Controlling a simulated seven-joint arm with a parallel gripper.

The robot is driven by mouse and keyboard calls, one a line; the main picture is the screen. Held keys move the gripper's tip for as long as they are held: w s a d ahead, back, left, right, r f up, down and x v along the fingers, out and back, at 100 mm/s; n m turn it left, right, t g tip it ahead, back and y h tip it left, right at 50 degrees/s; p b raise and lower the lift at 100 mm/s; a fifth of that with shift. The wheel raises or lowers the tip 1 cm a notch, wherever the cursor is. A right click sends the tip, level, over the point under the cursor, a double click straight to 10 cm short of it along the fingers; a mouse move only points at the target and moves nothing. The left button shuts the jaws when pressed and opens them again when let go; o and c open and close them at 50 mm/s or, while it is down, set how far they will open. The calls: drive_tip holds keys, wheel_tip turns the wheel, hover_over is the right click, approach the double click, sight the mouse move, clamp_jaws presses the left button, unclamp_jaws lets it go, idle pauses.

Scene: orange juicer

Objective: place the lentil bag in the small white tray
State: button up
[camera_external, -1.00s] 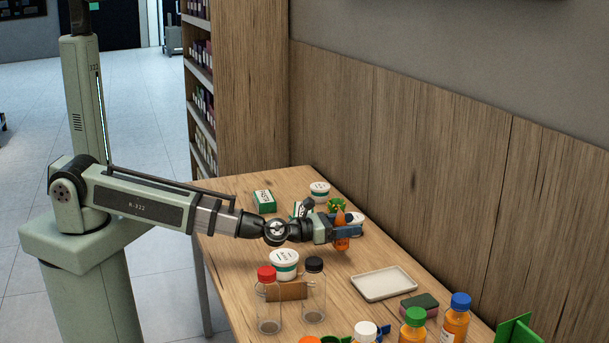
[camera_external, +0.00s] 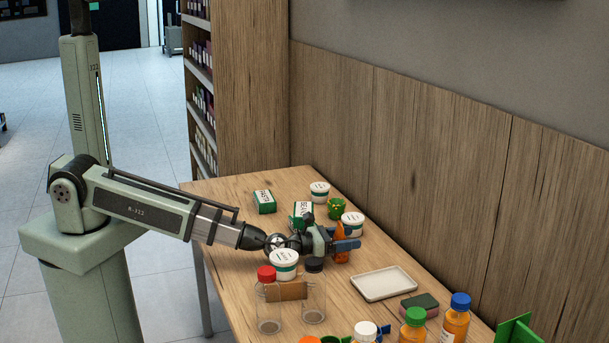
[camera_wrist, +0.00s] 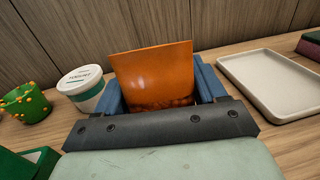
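The lentil bag (camera_wrist: 155,75) is an orange packet standing upright between the blue fingers of my gripper (camera_wrist: 160,95) in the wrist view. In the external view the orange bag (camera_external: 341,245) shows between the fingers of my gripper (camera_external: 342,245), which looks shut on it. Its lower end is hidden in the wrist view, and I cannot tell whether it touches the table. The small white tray (camera_external: 384,284) lies empty on the table, to the right of and nearer than my gripper. The tray also shows at the right of the wrist view (camera_wrist: 276,84).
A yogurt tub (camera_external: 352,223) and a green spiky cup (camera_external: 337,208) stand behind my gripper. A white tub (camera_external: 284,263) and two clear jars (camera_external: 314,300) stand close in front of it. A sponge (camera_external: 419,305) and several bottles (camera_external: 456,318) sit right of the tray.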

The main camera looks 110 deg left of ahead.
sight(335, 239)
drive_tip(key=o, duration=0.4)
drive_tip(key=shift+c, duration=0.2)
drive_tip(key=shift+v, duration=3.75)
